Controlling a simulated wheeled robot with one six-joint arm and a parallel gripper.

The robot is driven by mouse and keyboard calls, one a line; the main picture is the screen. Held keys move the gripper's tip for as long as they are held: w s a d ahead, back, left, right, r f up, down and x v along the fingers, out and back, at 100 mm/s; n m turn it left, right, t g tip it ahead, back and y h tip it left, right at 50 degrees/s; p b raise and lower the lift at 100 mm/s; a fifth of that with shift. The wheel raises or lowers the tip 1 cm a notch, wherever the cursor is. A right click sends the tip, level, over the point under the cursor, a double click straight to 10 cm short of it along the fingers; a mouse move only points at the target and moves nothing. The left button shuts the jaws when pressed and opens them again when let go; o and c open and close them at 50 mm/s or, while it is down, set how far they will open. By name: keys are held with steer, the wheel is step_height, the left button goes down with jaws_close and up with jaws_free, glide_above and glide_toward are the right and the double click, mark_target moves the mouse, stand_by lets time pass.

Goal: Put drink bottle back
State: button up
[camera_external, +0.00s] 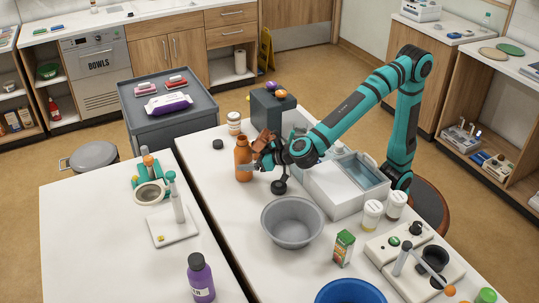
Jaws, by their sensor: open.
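An orange-brown bottle (243,161) stands upright on the white table, just left of my gripper. A purple bottle (201,279) with a dark cap stands upright on the left table near the front edge. The picture does not show which of them is the drink bottle. My gripper (259,163) is open, its fingers close to the right side of the orange-brown bottle. Whether they touch it or reach around it is too small to tell.
A grey bowl (292,238) and a small carton (343,247) stand in front of the arm. A white container (337,209) is beneath it. A dark grey box (268,110) stands behind the gripper. A gap divides the two tables. The left table has clear room.

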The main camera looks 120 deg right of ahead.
mark_target(251, 159)
steer(key=v, duration=0.6)
steer(key=shift+s+a+r, duration=0.1)
steer(key=shift+s+a, duration=0.05)
steer(key=shift+s, duration=0.05)
